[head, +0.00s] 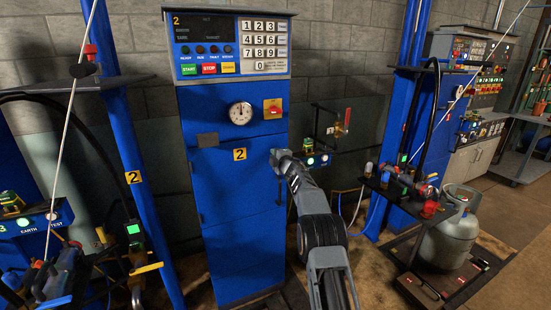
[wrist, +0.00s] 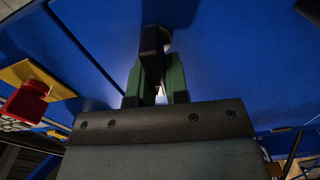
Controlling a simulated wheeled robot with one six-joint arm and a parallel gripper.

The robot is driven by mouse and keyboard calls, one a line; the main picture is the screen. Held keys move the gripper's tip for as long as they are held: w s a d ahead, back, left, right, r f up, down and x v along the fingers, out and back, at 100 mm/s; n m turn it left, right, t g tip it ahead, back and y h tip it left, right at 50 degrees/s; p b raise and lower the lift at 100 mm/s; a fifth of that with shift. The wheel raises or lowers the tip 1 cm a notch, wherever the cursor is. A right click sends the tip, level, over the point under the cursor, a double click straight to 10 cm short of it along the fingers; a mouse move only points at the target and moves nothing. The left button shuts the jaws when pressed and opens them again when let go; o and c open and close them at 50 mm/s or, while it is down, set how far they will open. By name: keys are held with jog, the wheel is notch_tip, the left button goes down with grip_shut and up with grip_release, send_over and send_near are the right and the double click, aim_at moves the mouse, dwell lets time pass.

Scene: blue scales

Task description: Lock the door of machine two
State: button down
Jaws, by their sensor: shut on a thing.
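Machine two (head: 232,200) is a tall blue cabinet with a yellow "2" label (head: 239,154) on its front. Its door panel (head: 240,225) looks flush with the front, though I cannot tell whether it is locked. My gripper (head: 280,157) is at the right edge of the cabinet front, beside the label. In the wrist view, my gripper (wrist: 157,72) has its green-padded fingers closed on a dark door handle (wrist: 154,42) against the blue panel (wrist: 235,55). The handle is mostly hidden by the gripper in the head view.
A red switch on a yellow plate (head: 272,109) sits just above my gripper; it also shows in the wrist view (wrist: 30,97). A round gauge (head: 240,113) and keypad (head: 263,45) are higher up. A grey gas cylinder (head: 452,235) stands on a scale platform at right.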

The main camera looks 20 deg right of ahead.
jog(key=shift+f+n, duration=0.1)
jog(key=shift+n, duration=0.4)
dwell(0.3)
jog(key=c, duration=1.1)
grip_release()
jog(key=shift+b, duration=0.35)
jog(key=s+b, duration=0.1)
jog(key=s, duration=0.3)
jog(key=s+d+b, duration=0.1)
jog(key=s+b, duration=0.1)
jog(key=s, duration=0.3)
jog(key=s+b, duration=0.1)
jog(key=s, duration=0.3)
jog(key=shift+s+d+b, duration=0.15)
jog(key=shift+s+b, duration=0.25)
